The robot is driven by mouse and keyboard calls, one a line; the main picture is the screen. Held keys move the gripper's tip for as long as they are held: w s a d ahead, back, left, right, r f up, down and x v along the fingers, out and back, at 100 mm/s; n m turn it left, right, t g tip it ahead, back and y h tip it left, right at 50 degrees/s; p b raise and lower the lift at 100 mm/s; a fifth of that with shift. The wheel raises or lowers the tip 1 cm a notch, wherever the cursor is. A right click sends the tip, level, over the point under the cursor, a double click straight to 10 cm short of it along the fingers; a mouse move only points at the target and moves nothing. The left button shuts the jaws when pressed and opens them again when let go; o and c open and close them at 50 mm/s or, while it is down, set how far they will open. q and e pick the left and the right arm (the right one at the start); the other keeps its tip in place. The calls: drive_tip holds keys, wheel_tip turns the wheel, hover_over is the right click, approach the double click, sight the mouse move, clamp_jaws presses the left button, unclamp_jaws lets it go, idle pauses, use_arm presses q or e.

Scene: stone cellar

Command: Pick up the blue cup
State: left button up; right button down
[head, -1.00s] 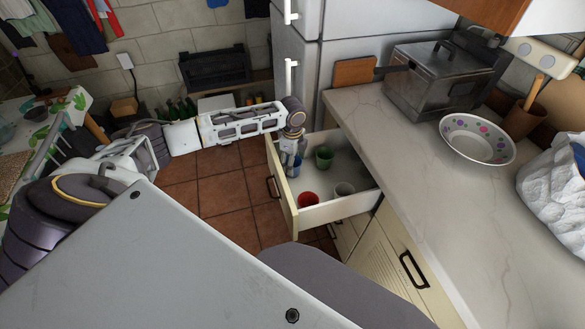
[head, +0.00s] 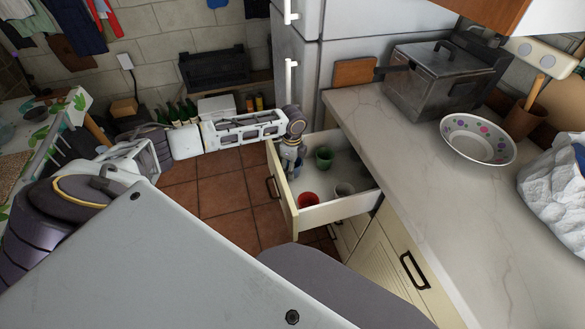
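The blue cup (head: 298,167) is at the far left of the open drawer (head: 338,213), mostly hidden by my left gripper. My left gripper (head: 290,166) points down into the drawer at the cup. Its fingers are small and partly hidden, so I cannot tell whether they are open or touching the cup. My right gripper is out of view.
A green cup (head: 324,158), a red cup (head: 308,199) and a whitish cup (head: 344,189) stand in the same drawer. The countertop (head: 420,190) is to the right, with a spotted bowl (head: 477,143) and a metal box (head: 440,80). The fridge (head: 345,65) stands behind.

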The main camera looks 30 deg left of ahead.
use_arm(q)
drive_tip(key=shift+c, duration=1.3)
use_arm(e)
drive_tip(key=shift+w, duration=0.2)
use_arm(q)
drive_tip(key=shift+r, duration=0.1)
